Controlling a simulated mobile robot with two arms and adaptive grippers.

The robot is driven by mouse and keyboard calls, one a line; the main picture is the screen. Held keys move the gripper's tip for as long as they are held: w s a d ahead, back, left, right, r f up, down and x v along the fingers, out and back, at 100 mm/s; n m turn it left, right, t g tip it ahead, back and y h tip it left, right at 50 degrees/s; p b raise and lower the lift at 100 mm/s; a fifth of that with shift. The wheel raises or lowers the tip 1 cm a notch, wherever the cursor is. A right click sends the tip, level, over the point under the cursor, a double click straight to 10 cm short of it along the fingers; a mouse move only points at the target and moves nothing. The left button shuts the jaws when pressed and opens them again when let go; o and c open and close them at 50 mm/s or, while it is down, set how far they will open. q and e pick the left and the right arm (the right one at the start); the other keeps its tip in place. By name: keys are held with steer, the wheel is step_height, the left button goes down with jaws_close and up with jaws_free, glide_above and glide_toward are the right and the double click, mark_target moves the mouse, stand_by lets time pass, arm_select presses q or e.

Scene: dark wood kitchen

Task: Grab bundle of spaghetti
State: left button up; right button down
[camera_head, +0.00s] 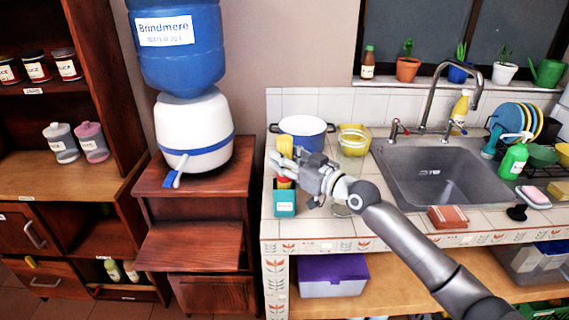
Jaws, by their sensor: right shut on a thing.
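The yellow bundle of spaghetti (285,146) stands about upright near the left end of the tiled counter. My right gripper (280,165) reaches in from the right and is shut on the bundle, with its fingers across the middle. The bundle's top shows above the fingers. Just below them is a teal holder (285,204) with a white label; a small orange-red patch shows at its top. I cannot tell whether the bundle's lower end is inside the holder. My left gripper is not in view.
The sink (440,168) lies farther right, near a reddish-brown block (447,217). Tiles in front of my forearm are clear.

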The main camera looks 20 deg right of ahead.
step_height(320, 180, up, 17)
stand_by(0.4)
steer(key=shift+f, duration=0.15)
stand_by(0.7)
